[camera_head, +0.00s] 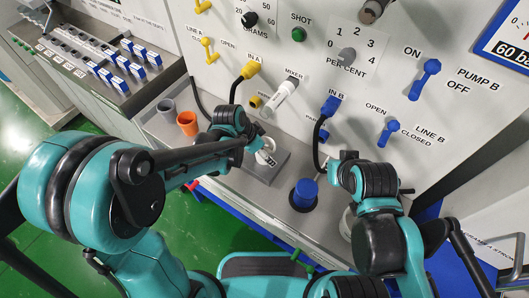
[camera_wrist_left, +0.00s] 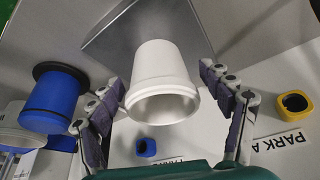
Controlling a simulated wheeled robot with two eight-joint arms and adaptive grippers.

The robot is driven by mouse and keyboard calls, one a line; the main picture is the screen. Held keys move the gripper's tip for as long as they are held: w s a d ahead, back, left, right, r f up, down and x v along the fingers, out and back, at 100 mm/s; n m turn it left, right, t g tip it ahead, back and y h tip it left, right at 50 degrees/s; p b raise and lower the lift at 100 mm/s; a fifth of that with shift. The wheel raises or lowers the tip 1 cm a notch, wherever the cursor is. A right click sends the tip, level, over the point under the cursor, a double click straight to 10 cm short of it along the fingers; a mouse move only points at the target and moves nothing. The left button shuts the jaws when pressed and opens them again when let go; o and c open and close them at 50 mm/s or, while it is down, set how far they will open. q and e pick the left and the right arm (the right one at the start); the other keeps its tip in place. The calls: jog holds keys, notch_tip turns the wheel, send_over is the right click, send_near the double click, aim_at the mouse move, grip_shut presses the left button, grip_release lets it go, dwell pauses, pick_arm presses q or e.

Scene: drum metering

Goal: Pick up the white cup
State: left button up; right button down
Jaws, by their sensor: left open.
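The white cup (camera_wrist_left: 160,62) shows in the left wrist view, between the two spread fingers of my left gripper (camera_wrist_left: 163,84). Its open mouth faces the camera, and the fingers appear apart from its sides. In the head view my left gripper (camera_head: 264,152) is over the grey block on the bench. The cup is mostly hidden there by the gripper and hard to separate from it. My right gripper (camera_head: 336,164) is beside the panel, right of the blue cup. Its fingers are too small and covered to read.
A blue cup (camera_head: 303,195) stands on the bench right of the grey block (camera_head: 262,172); it also shows in the left wrist view (camera_wrist_left: 52,100). Orange (camera_head: 187,123) and grey (camera_head: 166,107) cups stand at left. The panel behind carries hoses, knobs and valves.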

pick_arm(q)
jog(key=shift+w+d+f+b, duration=0.3)
jog(key=shift+d+f, duration=0.05)
jog(key=shift+d, duration=0.1)
jog(key=shift+w+d+f+b, duration=0.25)
jog(key=shift+w+d+f, duration=0.05)
jog(key=shift+d, duration=0.15)
jog(key=shift+r, duration=0.1)
jog(key=shift+c, duration=0.6)
jog(key=c, duration=1.3)
jog(key=shift+c, duration=0.2)
